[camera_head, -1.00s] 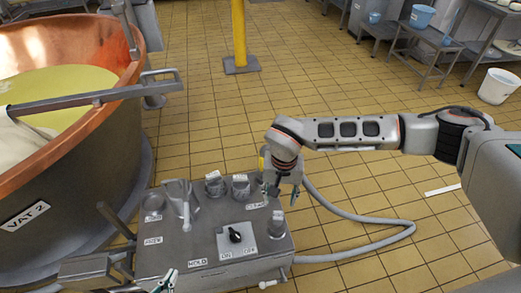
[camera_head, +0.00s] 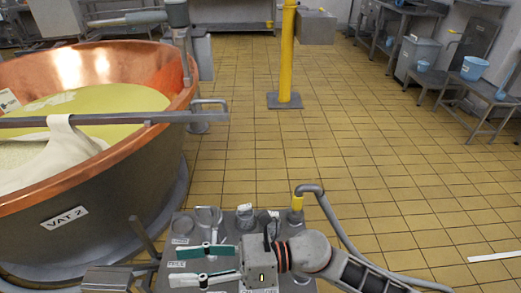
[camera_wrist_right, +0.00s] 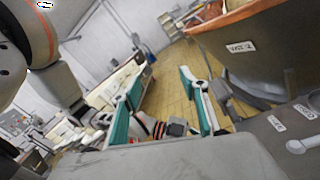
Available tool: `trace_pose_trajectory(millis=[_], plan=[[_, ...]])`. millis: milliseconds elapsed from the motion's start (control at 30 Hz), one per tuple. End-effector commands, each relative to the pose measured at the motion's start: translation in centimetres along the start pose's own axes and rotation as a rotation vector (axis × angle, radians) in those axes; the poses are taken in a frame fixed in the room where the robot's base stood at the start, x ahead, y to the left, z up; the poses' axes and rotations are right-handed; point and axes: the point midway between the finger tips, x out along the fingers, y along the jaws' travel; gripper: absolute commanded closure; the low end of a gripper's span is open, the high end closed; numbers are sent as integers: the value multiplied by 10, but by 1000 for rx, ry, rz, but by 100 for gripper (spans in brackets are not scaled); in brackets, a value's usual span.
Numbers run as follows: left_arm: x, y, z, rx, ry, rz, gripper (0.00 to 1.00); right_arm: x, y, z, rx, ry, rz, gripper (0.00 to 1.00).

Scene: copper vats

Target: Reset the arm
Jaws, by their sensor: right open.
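My right arm enters from the bottom right in the head view. Its gripper (camera_head: 176,266) points left over the grey control panel (camera_head: 183,226), with its two teal-padded fingers apart and nothing between them. In the right wrist view the fingers of the right gripper (camera_wrist_right: 160,82) also stand apart and empty. The arm and gripper hide much of the panel's front and right part.
A copper vat labelled VAT 2 (camera_head: 88,205) stands on the left, with a bar and white cloth across it. A yellow post (camera_head: 287,50) rises behind. A grey hose (camera_head: 345,235) curves right of the panel. Tiled floor (camera_head: 350,150) is open beyond.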

Motion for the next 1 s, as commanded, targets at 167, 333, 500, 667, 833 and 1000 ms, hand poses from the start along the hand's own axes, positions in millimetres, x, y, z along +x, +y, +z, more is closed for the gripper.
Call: trace_pose_trajectory(millis=[167,333,500,667,833,1000], plan=[[0,0,0,0,0,0,100,-36,-38,44,520,-409,-144,56],[0,0,0,0,0,0,100,-110,-91,35,1029,-799,-262,56],[0,0,0,0,0,0,100,-199,-126,-32,1502,-1190,-357,56],[0,0,0,0,0,0,100,-270,-127,-117,1856,-1527,-417,56],[0,0,0,0,0,0,100,-322,-102,-200,2121,-1837,-453,56],[0,0,0,0,0,0,100,-347,-79,-247,2253,-2025,-463,56]])
